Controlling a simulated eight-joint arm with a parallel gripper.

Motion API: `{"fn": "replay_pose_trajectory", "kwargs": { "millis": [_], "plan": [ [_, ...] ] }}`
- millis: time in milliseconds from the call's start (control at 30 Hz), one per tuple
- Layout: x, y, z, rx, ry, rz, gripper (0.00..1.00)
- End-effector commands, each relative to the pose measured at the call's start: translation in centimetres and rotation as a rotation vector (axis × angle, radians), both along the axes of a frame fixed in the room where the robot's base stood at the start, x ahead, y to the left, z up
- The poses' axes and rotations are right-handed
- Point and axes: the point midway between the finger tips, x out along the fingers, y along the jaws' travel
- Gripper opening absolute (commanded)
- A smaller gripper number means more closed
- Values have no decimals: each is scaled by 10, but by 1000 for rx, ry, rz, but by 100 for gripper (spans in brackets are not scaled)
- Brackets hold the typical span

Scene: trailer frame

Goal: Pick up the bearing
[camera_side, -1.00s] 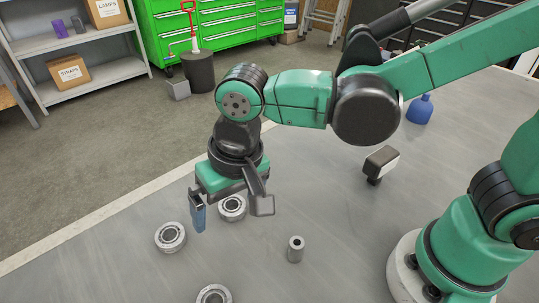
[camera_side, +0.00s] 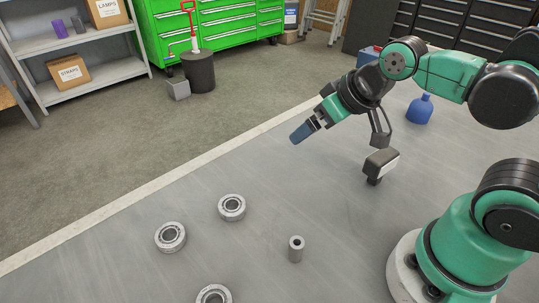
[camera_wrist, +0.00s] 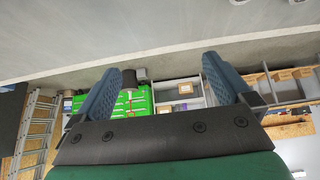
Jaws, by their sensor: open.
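Several round metal bearings lie flat on the grey table. One bearing (camera_side: 170,237) is at the left, another bearing (camera_side: 232,207) is to its upper right, and a third bearing (camera_side: 214,295) is cut by the bottom edge of the side view. My gripper (camera_side: 298,134) is raised above the table, up and right of the bearings and apart from them, tilted toward the left. In the wrist view my gripper (camera_wrist: 160,85) shows two blue fingers spread apart with nothing between them.
A small grey cylinder (camera_side: 296,249) stands on the table right of the bearings. A black and silver block-like device (camera_side: 380,163) and a blue bottle (camera_side: 420,109) are at the right. The table's pale edge (camera_side: 190,168) runs diagonally. Beyond it stand shelves and a green cabinet (camera_side: 215,30).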

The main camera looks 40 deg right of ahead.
Motion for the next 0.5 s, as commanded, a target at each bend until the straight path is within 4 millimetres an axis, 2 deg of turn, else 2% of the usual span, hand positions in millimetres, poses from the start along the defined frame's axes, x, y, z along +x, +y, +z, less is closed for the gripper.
{"fn": "replay_pose_trajectory", "kwargs": {
  "millis": [300,367,500],
  "plan": [
    [2,3,0,-28,14,36,100],
    [5,6,-1,-79,34,93,100],
    [20,21,-6,-300,122,338,100]
  ]
}}
